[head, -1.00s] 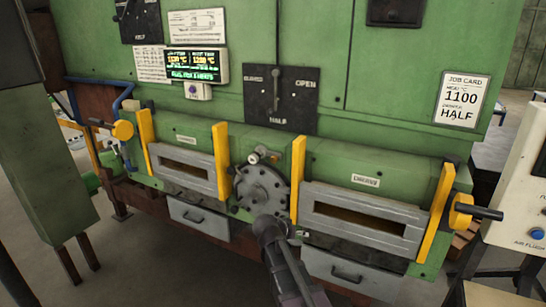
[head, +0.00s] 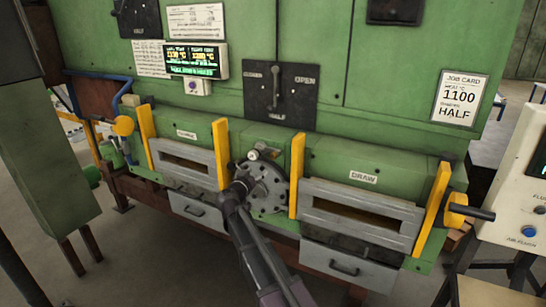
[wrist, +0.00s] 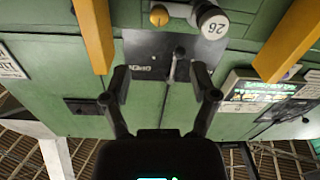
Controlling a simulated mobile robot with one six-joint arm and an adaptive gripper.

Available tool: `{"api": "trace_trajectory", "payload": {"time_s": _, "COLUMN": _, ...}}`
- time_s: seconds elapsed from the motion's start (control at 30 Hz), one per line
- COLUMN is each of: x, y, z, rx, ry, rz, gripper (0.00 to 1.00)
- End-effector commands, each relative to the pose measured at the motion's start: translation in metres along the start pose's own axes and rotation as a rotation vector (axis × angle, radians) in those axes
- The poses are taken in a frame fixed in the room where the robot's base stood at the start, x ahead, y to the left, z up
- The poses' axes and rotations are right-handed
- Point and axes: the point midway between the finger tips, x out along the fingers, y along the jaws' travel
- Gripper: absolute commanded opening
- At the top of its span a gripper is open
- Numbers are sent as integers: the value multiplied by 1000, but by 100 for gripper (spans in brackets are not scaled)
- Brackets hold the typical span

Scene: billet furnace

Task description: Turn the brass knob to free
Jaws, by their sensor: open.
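The brass knob (wrist: 159,15) is a small rounded knob at the top edge of the wrist view, beside a white cylinder (wrist: 212,22) marked 26. In the head view, this small fitting (head: 254,155) sits at the top of a round grey disc between the two furnace doors; the knob's pointing direction is too small to read. My gripper (wrist: 160,75) is open and empty, its two fingers apart. In the head view my gripper (head: 240,184) is in front of the disc's left part, below the knob, and hides some of the disc.
Yellow upright bars (head: 297,175) flank the disc and both doors. A dark lever plate (head: 281,95) marked OPEN is above. A lit display (head: 195,60) is upper left, a job card (head: 460,96) reading 1100 and HALF upper right. A white console (head: 520,180) stands at right.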

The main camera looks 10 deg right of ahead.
Motion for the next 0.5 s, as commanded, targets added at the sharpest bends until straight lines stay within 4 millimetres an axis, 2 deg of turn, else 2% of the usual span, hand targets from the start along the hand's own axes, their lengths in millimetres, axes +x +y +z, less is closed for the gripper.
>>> {"api": "trace_trajectory", "payload": {"time_s": 0.27, "x": 4, "y": 0, "z": 0, "rx": -1, "ry": -1, "rz": 1, "gripper": 76}}
{"api": "trace_trajectory", "payload": {"time_s": 0.5, "x": 22, "y": -1, "z": 0, "rx": -1, "ry": -2, "rz": 2, "gripper": 76}}
